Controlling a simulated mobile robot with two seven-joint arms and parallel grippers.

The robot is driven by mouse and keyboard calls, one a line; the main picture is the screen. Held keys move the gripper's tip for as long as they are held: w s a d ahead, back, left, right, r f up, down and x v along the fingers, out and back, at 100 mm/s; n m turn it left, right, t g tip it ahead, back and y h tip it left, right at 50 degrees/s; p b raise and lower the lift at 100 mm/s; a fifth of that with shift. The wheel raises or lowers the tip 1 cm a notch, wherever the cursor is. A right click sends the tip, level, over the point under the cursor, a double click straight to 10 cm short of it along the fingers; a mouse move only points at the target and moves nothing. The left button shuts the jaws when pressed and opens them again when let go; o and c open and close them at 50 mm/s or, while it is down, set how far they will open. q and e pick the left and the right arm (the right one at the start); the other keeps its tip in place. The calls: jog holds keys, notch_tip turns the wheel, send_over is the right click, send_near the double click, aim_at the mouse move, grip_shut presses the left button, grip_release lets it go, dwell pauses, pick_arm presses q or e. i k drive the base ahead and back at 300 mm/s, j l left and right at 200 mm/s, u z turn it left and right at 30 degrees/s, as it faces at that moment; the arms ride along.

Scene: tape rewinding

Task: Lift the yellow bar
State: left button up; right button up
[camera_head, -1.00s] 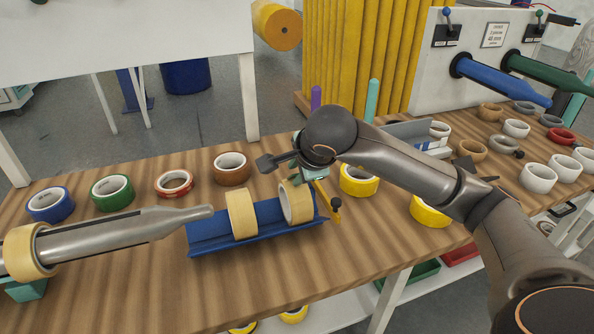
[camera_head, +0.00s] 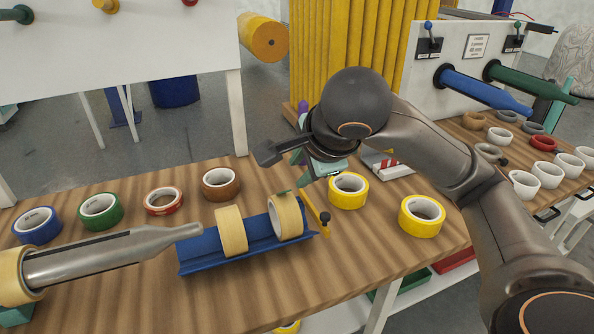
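The yellow bar (camera_head: 315,207) is a thin bar with a black knob at its lower end. It stands slanted at the right end of the blue trough (camera_head: 212,256), which carries two tan tape rolls (camera_head: 231,231). My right gripper (camera_head: 306,166) hangs just above and behind the bar's upper end. The dark wrist covers much of it, so I cannot tell whether its fingers are open or whether they touch the bar. My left gripper is not in view.
A grey tapered spindle (camera_head: 110,256) with a tan roll points at the trough from the left. Blue, green, red and brown rolls (camera_head: 221,184) line the back. Yellow rolls (camera_head: 422,216) stand to the right. The wooden table (camera_head: 340,262) is clear in front.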

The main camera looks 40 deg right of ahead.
aim_at(313, 206)
jog(key=z, duration=1.25)
